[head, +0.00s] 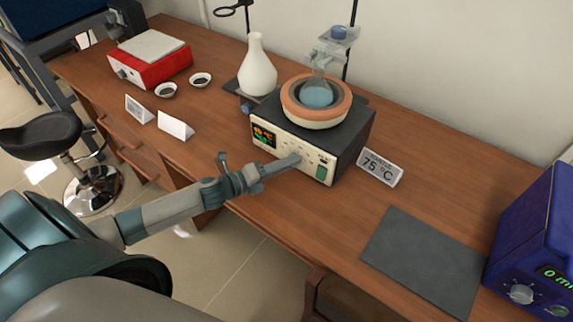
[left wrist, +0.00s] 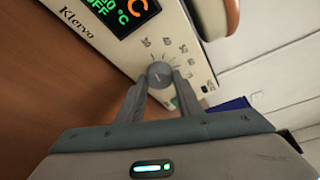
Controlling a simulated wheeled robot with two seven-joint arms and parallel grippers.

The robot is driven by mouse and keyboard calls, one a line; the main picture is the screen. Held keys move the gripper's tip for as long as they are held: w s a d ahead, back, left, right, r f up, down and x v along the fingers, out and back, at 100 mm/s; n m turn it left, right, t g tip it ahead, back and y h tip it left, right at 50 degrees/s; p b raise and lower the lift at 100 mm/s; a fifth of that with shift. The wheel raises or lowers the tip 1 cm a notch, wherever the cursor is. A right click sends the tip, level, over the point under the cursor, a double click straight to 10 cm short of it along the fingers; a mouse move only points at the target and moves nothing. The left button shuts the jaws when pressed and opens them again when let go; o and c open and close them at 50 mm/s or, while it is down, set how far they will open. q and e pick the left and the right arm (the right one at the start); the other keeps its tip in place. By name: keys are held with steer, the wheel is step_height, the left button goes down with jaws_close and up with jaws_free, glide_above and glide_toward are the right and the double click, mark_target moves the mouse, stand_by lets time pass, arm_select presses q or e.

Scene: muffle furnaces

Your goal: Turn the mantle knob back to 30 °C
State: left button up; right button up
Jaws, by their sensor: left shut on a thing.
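The heating mantle (head: 354,143) stands on the wooden bench, a dark box with a cream front panel and a terracotta-rimmed bowl on top. A flask (head: 318,95) with blue liquid sits in the bowl. My left gripper (head: 296,160) reaches the front panel and hides the knob in the head view. In the left wrist view, the grey round knob (left wrist: 159,73) is between the two fingertips, and the gripper is shut on it. The display (left wrist: 121,12) shows orange and green characters, partly cut off; "OFF" is readable. My right gripper is not in view.
A sign reading 75 °C (head: 380,168) stands right of the mantle. A red hotplate (head: 150,60), two small dishes and two white cards are at left. A grey mat (head: 424,258) and blue device (head: 540,240) are at right.

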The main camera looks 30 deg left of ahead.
arm_select(q)
steer(key=o, duration=1)
steer(key=shift+o, duration=0.2)
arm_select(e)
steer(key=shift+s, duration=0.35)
arm_select(q)
steer(key=shift+s+a, duration=0.25)
steer(key=shift+s, duration=0.15)
steer(key=b+v, duration=0.2)
steer(key=v, duration=0.5)
steer(key=shift+s, duration=0.15)
steer(key=b+v, duration=0.1)
steer(key=v, duration=0.7)
steer(key=shift+b, duration=0.3)
steer(key=shift+s+a+r, duration=0.25)
steer(key=shift+s+a, duration=0.05)
steer(key=shift+s, duration=0.2)
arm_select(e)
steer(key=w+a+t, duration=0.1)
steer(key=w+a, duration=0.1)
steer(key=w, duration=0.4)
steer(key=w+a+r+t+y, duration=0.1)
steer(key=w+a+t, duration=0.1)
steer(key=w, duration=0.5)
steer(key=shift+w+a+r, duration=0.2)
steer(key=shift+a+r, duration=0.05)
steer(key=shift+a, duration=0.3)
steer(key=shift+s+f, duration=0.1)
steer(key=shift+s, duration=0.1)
